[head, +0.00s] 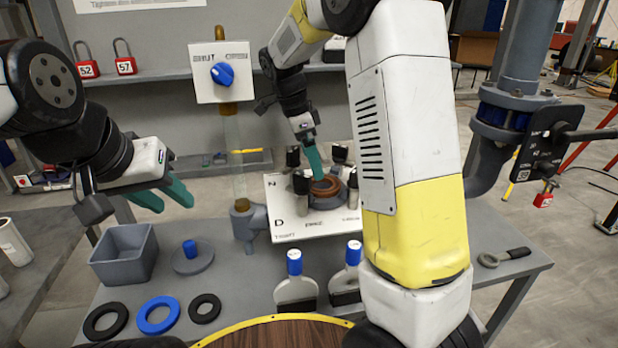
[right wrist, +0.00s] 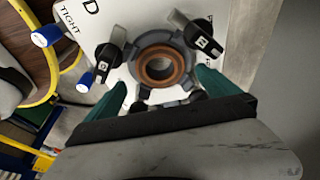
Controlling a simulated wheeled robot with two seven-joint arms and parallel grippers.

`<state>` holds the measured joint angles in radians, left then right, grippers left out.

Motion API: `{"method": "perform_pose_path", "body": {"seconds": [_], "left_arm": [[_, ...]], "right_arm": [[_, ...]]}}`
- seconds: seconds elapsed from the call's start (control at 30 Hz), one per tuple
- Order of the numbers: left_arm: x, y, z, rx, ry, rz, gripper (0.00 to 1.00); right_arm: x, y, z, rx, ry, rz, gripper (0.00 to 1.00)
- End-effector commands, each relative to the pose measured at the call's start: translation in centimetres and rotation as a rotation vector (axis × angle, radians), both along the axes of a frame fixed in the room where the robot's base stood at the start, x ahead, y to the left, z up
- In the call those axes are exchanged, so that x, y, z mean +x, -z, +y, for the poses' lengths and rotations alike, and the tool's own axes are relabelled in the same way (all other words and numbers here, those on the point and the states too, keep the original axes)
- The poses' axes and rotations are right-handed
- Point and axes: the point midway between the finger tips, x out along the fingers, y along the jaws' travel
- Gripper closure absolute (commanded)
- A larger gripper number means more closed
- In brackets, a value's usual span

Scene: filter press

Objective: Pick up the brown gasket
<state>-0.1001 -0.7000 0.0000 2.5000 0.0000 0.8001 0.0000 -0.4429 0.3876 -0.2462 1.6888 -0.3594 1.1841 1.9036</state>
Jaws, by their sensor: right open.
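The brown gasket (head: 326,185) is a ring lying in the round grey housing (head: 327,200) on the white plate. In the right wrist view the gasket (right wrist: 158,68) shows whole, with an open centre. My right gripper (head: 315,172) is above the housing, its fingers pointing down and partly covering the gasket in the head view. In the right wrist view its teal fingers (right wrist: 162,82) are apart, one on each side of the housing, with nothing between them touching. My left gripper (head: 172,203) is at the left above the table, its teal fingers apart and empty.
Black-knobbed clamps (right wrist: 198,38) surround the housing. Two black rings (head: 106,321) (head: 205,308) and a blue ring (head: 158,315) lie at front left, near a grey bin (head: 124,255).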

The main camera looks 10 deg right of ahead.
Motion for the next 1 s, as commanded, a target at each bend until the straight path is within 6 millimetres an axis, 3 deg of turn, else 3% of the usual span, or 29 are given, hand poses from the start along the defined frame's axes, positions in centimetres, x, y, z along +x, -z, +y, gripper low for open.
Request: {"method": "perform_pose_path", "body": {"seconds": [0.43, 0.77, 1.0], "left_arm": [[0.0, 0.0, 0.0, 0.0, 0.0, 0.0, 0.64], [0.0, 0.0, 0.0, 0.0, 0.0, 0.0, 0.64], [0.0, 0.0, 0.0, 0.0, 0.0, 0.0, 0.64]], "right_arm": [[0.0, 5.6, -2.1, 0.0, -0.001, 0.003, 0.0], [0.0, 6.3, -2.3, 0.001, -0.002, 0.001, 0.0], [0.0, 6.2, -2.2, 0.001, -0.002, 0.001, 0.47]]}}
